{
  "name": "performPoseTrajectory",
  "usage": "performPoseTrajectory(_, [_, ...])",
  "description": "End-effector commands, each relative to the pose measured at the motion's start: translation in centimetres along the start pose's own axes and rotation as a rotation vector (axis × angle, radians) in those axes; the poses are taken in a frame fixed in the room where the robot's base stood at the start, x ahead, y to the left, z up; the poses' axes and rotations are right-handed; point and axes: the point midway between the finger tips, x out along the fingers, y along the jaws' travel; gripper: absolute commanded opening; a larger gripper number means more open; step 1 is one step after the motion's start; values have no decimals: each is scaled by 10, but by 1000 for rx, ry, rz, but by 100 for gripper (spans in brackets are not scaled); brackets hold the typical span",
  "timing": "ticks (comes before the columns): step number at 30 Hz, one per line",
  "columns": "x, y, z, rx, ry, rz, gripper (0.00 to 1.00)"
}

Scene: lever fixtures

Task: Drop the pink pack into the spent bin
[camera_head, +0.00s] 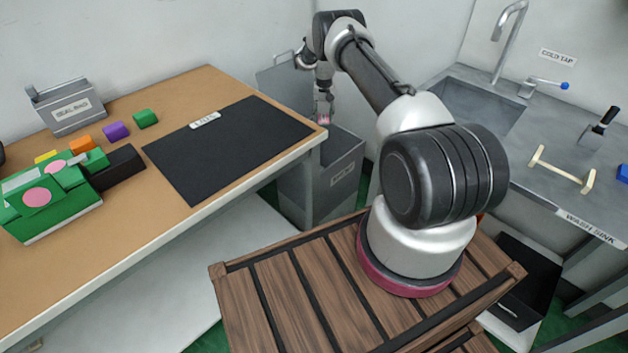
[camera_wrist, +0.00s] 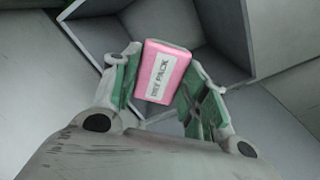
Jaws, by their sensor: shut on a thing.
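The pink pack (camera_wrist: 164,80) has a white label reading "DRY PACK". My gripper (camera_wrist: 166,85) is shut on it, with a green-lined finger on each side. In the head view my gripper (camera_head: 325,112) is above the grey bin (camera_head: 335,180), and a little of the pink pack (camera_head: 324,120) shows at its fingertips. The bin stands on the floor with its lid (camera_head: 285,85) raised at the back; its front label is too small to read. In the wrist view the open bin (camera_wrist: 205,50) lies beyond the pack.
A wooden table (camera_head: 240,95) at left holds a black mat (camera_head: 225,145), a green machine (camera_head: 50,195), coloured blocks and a grey "SEAL RING" box (camera_head: 70,108). Its right corner is close to the bin. A sink counter (camera_head: 530,130) with a tap stands at right.

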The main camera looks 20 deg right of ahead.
Motion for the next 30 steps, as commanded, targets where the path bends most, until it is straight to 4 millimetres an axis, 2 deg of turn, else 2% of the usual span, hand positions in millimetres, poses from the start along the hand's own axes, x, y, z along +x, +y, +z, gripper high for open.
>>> performPoseTrajectory(6, [28,0,1,0,-2,0,21])
performPoseTrajectory(12, [47,0,0,0,0,0,21])
performPoseTrajectory(23, [53,0,0,0,0,0,21])
performPoseTrajectory(24, [53,0,0,0,0,0,46])
performPoseTrajectory(28, [53,0,0,0,0,0,69])
performPoseTrajectory(30, [53,0,0,0,0,0,69])
